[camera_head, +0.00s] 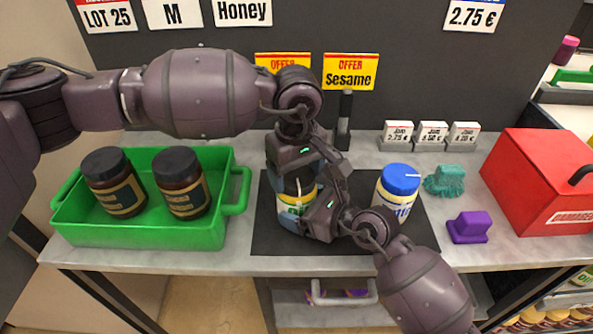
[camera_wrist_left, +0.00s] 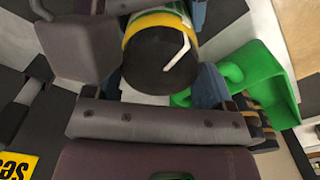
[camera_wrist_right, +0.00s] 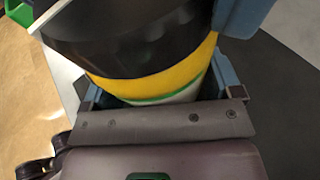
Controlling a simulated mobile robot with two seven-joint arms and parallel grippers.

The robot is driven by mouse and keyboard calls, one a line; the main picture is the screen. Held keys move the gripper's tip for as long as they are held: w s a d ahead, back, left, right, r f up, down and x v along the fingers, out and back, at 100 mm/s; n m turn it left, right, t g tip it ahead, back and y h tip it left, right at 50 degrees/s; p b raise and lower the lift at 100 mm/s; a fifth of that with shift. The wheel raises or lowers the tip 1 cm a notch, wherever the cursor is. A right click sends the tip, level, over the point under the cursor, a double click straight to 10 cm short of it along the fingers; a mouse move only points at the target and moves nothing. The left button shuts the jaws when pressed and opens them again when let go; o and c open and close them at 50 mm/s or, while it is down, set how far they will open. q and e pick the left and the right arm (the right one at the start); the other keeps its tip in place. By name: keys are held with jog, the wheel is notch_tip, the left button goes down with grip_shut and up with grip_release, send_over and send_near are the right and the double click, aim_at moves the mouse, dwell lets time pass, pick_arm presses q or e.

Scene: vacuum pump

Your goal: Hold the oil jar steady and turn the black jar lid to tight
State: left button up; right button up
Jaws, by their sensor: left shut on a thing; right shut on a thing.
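The oil jar (camera_head: 294,207) stands on the dark mat, with a white, yellow and green label. Its black lid (camera_wrist_left: 160,62) shows from above in the left wrist view, with a bent white line on it. My left gripper (camera_head: 295,178) comes from above and is shut on the black lid, a blue finger showing beside it. My right gripper (camera_head: 300,217) comes from the front right and is shut on the jar body. In the right wrist view, its blue fingers flank the body below the lid (camera_wrist_right: 125,35). The grippers hide much of the jar in the head view.
A green crate (camera_head: 145,233) with two dark jars stands left. A blue-lidded jar (camera_head: 398,188) stands close right on the mat (camera_head: 290,243). Farther right are a teal cloth (camera_head: 445,180), a purple block (camera_head: 469,227) and a red box (camera_head: 545,185). A black post (camera_head: 345,120) stands behind.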

aim_at(296, 175)
pick_arm(q)
jog(key=o, duration=0.9)
jog(key=shift+c, duration=0.2)
notch_tip(296, 175, up, 12)
pick_arm(e)
jog(key=o, duration=0.5)
jog(key=shift+o, duration=0.2)
